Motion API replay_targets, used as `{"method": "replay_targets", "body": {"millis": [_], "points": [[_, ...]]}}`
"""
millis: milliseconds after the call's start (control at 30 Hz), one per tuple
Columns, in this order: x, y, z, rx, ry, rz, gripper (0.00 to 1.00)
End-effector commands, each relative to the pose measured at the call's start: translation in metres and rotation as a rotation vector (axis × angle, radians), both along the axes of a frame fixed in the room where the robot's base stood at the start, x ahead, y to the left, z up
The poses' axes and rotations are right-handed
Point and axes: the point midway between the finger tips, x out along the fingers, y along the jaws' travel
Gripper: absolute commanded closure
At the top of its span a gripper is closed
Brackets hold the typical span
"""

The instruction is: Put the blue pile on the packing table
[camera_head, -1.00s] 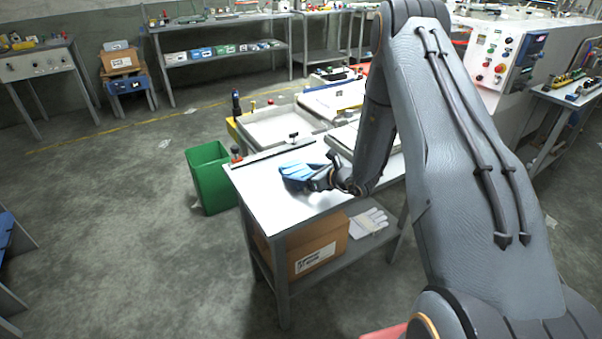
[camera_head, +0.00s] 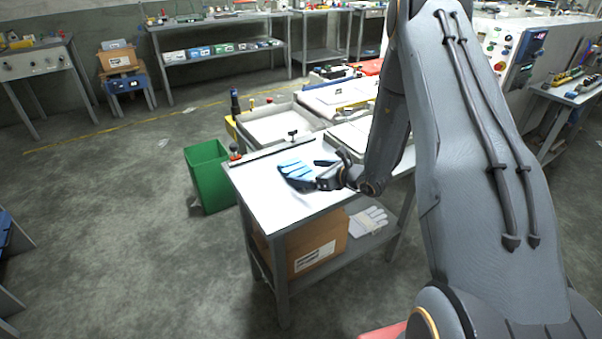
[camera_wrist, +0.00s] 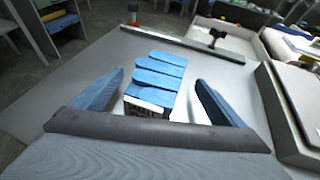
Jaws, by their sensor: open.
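The blue pile (camera_head: 297,174) looks like a stack of blue gloves with a pale printed band. It lies on the white top of the table (camera_head: 262,198). In the wrist view the blue pile (camera_wrist: 157,78) lies ahead of and between my fingers, with bare tabletop on either side of it. My gripper (camera_head: 318,172) is open at the pile's right side. In the wrist view my gripper (camera_wrist: 160,92) shows two blue-faced fingers spread apart, neither seen touching the pile. The near end of the pile is partly hidden by the gripper's body.
A green bin (camera_head: 208,178) stands left of the table. Shallow trays (camera_head: 275,127) adjoin its far side. A cardboard box (camera_head: 312,245) and pale gloves (camera_head: 367,220) lie on the shelf below. The tabletop left of the pile is clear.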

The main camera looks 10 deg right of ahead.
Motion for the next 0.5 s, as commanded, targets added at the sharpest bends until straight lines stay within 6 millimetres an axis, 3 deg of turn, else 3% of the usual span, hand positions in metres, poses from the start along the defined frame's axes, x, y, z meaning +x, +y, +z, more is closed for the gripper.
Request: {"method": "replay_targets", "body": {"millis": [300, 500], "points": [[-0.047, -0.032, 0.023, 0.001, -0.001, -0.002, 0.07], [-0.061, -0.040, 0.030, -0.001, 0.000, 0.004, 0.07]]}}
